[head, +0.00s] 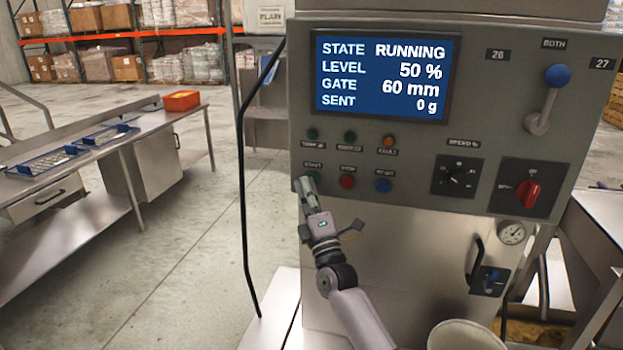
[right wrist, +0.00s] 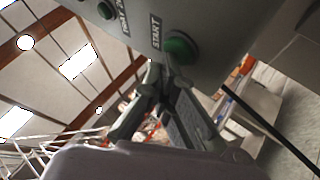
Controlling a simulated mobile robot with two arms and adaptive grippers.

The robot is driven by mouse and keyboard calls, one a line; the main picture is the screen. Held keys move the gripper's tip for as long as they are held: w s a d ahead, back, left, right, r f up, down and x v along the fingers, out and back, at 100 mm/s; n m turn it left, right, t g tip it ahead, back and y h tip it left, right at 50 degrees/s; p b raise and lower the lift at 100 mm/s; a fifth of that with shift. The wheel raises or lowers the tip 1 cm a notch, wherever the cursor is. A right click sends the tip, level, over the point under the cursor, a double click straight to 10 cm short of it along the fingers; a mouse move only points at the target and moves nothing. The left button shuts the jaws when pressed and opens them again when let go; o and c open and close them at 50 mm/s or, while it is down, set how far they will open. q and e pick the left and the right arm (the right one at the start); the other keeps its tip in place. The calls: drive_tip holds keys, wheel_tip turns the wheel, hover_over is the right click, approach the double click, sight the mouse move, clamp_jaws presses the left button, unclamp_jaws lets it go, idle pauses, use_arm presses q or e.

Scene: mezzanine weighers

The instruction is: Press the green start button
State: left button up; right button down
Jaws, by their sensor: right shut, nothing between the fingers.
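The green start button (right wrist: 181,47) is on the underside-facing panel in the right wrist view, beside a START label. In the head view it shows only as a green sliver (head: 314,175) at the left end of the lower button row, mostly hidden by my right gripper (head: 304,184). My right gripper is shut and empty, its fingertips (right wrist: 165,70) right at the button's edge. I cannot tell whether they touch it. The display (head: 382,77) reads STATE RUNNING, LEVEL 50 %, GATE 60 mm, SENT 0 g. My left gripper is not in view.
A red rotary switch (head: 528,193) and a blue-knobbed lever (head: 557,77) are further right. A black cable (head: 241,170) hangs left of the panel.

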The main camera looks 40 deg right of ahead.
drive_tip(key=shift+s+a+p, duration=0.4)
drive_tip(key=shift+s+a, duration=0.1)
drive_tip(key=s+a+p, duration=0.3)
drive_tip(key=shift+s+a, duration=0.1)
drive_tip(key=shift+a, duration=0.3)
drive_tip(key=shift+f, duration=0.1)
idle(0.7)
